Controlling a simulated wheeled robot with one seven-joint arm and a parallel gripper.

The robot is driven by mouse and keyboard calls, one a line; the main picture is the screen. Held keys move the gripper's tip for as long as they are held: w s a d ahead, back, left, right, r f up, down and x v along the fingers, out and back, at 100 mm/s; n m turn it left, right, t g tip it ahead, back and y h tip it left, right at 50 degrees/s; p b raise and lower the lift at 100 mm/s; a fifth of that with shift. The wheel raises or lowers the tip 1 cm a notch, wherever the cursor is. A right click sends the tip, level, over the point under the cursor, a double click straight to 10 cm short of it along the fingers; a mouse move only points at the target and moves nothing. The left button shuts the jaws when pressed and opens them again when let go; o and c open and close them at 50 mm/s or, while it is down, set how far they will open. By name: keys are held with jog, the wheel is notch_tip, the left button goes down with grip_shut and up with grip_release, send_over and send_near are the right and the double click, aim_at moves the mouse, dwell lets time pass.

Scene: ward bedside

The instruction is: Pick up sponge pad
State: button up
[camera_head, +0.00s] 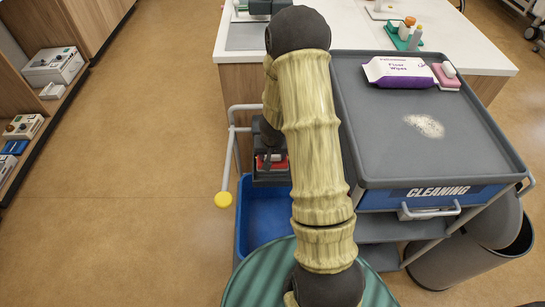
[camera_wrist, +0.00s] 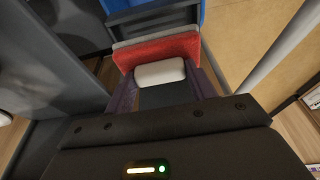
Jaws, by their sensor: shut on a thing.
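The sponge pad (camera_wrist: 158,51) is red with a paler grey edge and a white grip block (camera_wrist: 160,73) on its near side. My gripper (camera_wrist: 162,84) is shut on the white block, with a dark finger on each side of it. In the head view, the red of the pad (camera_head: 271,162) shows low beside the cart, just left of my arm. My gripper there is mostly hidden by my arm. The pad is close to a dark grey holder (camera_wrist: 155,20); whether they touch I cannot tell.
The grey cleaning cart (camera_head: 385,130) stands right of my arm, with a wipes pack (camera_head: 398,71) and a pink pad with a white top (camera_head: 446,76) on it. A blue bin (camera_head: 262,215) is below. A white rail with a yellow end (camera_head: 223,199) stands left. Floor further left is clear.

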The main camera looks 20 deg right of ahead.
jog(key=shift+r+p, duration=0.3)
jog(key=shift+r, duration=0.65)
jog(key=o, duration=0.4)
jog(key=c, duration=0.3)
jog(key=s+r+n+p, duration=0.1)
jog(key=s+r+p, duration=0.2)
jog(key=r+p, duration=2.7)
notch_tip(320, 180, up, 5)
jog(key=shift+s+d+f, duration=0.2)
jog(key=shift+d, duration=0.2)
